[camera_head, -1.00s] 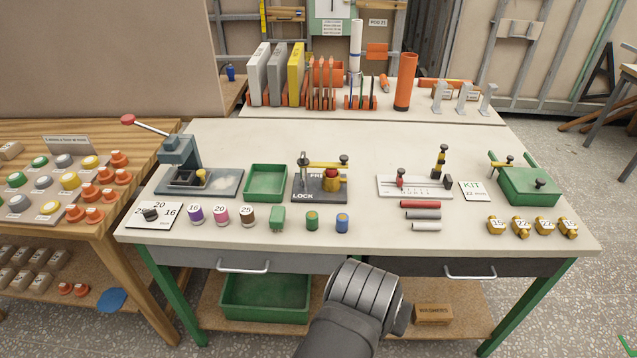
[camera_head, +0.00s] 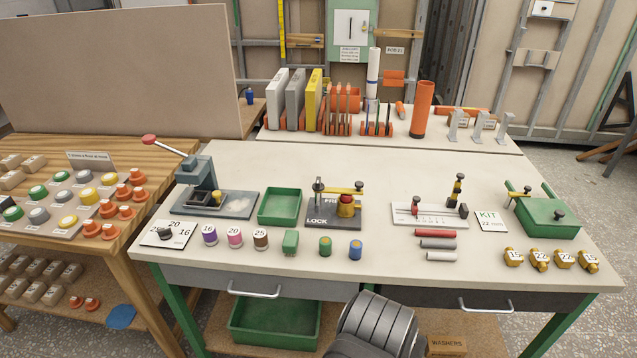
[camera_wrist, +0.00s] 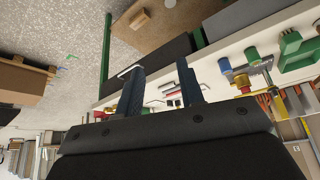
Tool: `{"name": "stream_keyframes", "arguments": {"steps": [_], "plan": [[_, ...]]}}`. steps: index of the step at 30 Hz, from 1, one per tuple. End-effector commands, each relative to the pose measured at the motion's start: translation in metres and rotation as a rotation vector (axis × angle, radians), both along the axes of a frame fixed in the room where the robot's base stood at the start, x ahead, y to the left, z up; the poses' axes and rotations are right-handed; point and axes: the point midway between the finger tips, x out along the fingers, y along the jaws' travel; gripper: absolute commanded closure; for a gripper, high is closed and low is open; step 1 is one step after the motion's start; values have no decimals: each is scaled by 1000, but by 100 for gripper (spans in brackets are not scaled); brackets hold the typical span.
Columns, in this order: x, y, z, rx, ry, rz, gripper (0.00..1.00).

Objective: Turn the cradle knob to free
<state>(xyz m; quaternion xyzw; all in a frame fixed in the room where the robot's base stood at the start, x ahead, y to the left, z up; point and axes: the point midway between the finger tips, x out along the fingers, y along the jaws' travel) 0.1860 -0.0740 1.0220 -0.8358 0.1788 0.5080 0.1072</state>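The cradle (camera_head: 334,216) is a dark plate on the bench, with LOCK printed at its front left and FREE, partly covered, near its back. A squat yellow knob with a red top (camera_head: 346,204) stands on its right side. A yellow bar with dark ends lies behind and above the plate. Which way the knob is turned is too small to tell. My gripper (camera_wrist: 160,88) shows two dark blue fingers apart with nothing between them in the wrist view. In the head view only my arm shows at the bottom, in front of the bench; the gripper is out of sight.
A green tray (camera_head: 280,206) and a lever press (camera_head: 205,185) stand left of the cradle. Green, blue and numbered small parts sit in front of it. A white rail fixture (camera_head: 430,215) stands to the right. A drawer handle (camera_head: 254,291) juts from the bench front.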

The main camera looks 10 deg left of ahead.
Motion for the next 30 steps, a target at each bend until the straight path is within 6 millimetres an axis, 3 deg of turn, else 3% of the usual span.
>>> {"name": "stream_keyframes", "arguments": {"steps": [8, 23, 25, 30], "plan": [[21, -4, 1, 63, -10, -59, 65], [111, -35, -14, 283, -66, -342, 65], [131, -36, -9, 287, -63, -327, 65], [199, -21, 28, 247, -26, -154, 65]]}}
